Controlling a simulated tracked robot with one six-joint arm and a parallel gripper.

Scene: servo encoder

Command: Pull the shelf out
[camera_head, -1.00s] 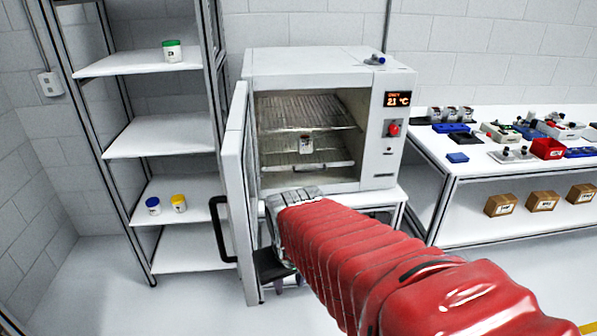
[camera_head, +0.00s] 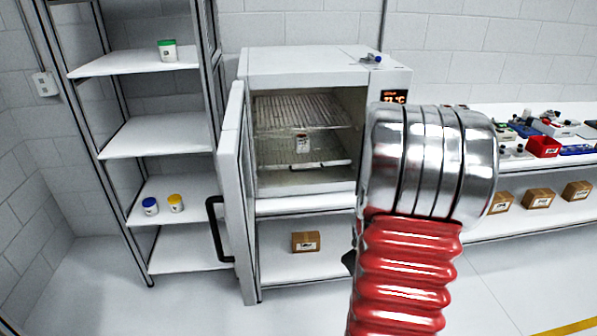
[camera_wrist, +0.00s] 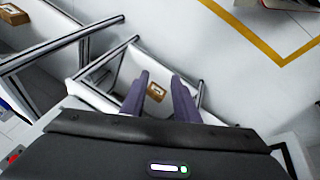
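The white oven (camera_head: 305,65) stands open, its door (camera_head: 232,185) swung out to the left. Inside are an upper wire shelf (camera_head: 300,112) and a lower shelf (camera_head: 325,164) with a pale front bar. Both sit inside the chamber. In the head view my wrist hides the fingers and covers the oven's right front side.
A cardboard box (camera_head: 306,242) lies on the stand below the oven. A storage rack (camera_head: 160,135) with several jars stands left. A bench (camera_head: 515,180) with lab items and boxes is at right. Floor is free in front of the rack.

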